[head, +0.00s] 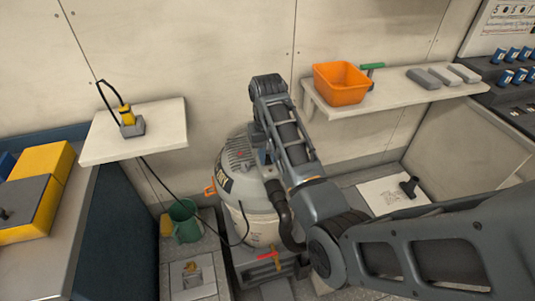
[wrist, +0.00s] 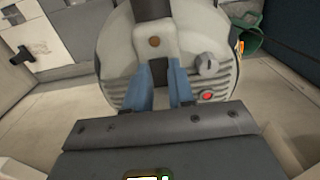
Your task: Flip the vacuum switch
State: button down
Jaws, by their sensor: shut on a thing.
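The vacuum (head: 238,158) stands on the floor below my arm, with a pale drum, a grey ribbed top and a dark hose. Its top fills the upper middle of the wrist view (wrist: 125,62). My gripper (wrist: 167,68) has its two blue fingers at the vacuum's top, shut on a small dark part between the fingertips, which looks like the vacuum switch. The fingers hide most of that part, and I cannot tell its position. A brown round button, a grey knob (wrist: 207,66) and a red light (wrist: 207,96) are on the same top. The head view hides my gripper behind my arm.
A left shelf (head: 150,143) holds a yellow tool (head: 127,116) with a cable. A right shelf (head: 400,92) holds an orange bin (head: 341,82) and grey blocks. A green bucket (head: 184,220) stands left of the vacuum. A red-handled part (head: 268,257) sits in front of it.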

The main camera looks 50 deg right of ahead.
jog(key=shift+w+d+g+y, duration=0.15)
jog(key=shift+g+y, duration=0.15)
jog(key=shift+g, duration=0.2)
jog(key=c, duration=1)
grip_release()
jog(key=shift+o, duration=0.2)
jog(key=shift+r, duration=0.15)
jog(key=shift+w+r, duration=0.2)
jog(key=shift+r, duration=1.05)
jog(key=shift+w+d+r, duration=0.15)
jog(key=shift+d+r, duration=0.05)
jog(key=shift+r, duration=0.5)
jog(key=shift+a+r, duration=0.15)
jog(key=shift+r, duration=1.65)
